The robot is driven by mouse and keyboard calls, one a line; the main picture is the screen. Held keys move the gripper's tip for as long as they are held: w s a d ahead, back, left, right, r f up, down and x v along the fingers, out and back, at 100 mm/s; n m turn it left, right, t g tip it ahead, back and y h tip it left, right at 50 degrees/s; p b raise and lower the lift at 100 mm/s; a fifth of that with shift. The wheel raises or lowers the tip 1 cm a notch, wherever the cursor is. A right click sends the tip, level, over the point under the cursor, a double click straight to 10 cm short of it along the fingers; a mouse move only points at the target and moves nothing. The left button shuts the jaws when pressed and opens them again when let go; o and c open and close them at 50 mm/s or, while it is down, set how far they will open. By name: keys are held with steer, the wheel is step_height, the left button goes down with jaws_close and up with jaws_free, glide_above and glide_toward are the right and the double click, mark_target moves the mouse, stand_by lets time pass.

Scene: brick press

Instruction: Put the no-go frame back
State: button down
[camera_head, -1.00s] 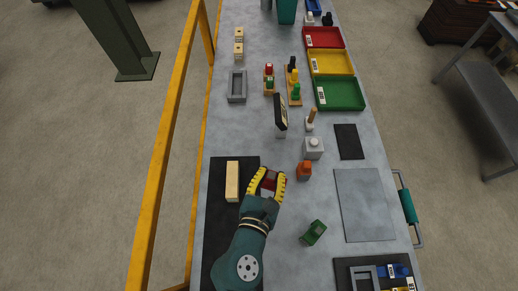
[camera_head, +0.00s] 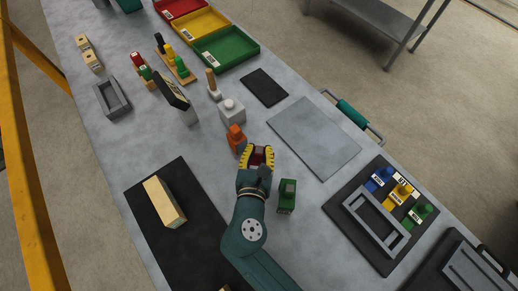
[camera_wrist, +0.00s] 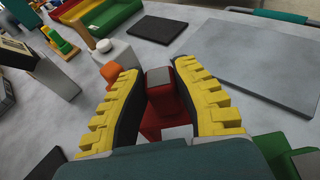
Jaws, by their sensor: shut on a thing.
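My gripper (camera_head: 257,157) is shut on a red piece (camera_head: 258,157) with grey faces, which I take to be the no-go frame. It shows between the yellow ridged fingers (camera_wrist: 158,112) in the wrist view, as red walls with grey parts (camera_wrist: 150,117). The fingers hide much of its shape. A similar green piece (camera_head: 287,196) stands on the table to the right of my wrist; its edge also shows in the wrist view (camera_wrist: 268,148). The gripper is over bare grey table, just below the orange piece (camera_head: 236,138).
A white-grey block with a knob (camera_head: 232,110) and a dark upright panel (camera_head: 172,90) stand beyond. A black mat (camera_head: 135,196) bears a tan bar (camera_head: 163,201). Another black mat (camera_head: 340,210) bears a grey frame (camera_head: 376,222) and colored stamps. A flat grey plate (camera_head: 313,136) lies right.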

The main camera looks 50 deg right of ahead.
step_height(320, 180, down, 3)
steer(key=shift+r+b, duration=0.2)
steer(key=shift+b, duration=0.15)
steer(key=shift+r, duration=0.1)
steer(key=c, duration=1)
jaws_free()
steer(key=shift+f, duration=0.25)
steer(key=shift+o, duration=0.2)
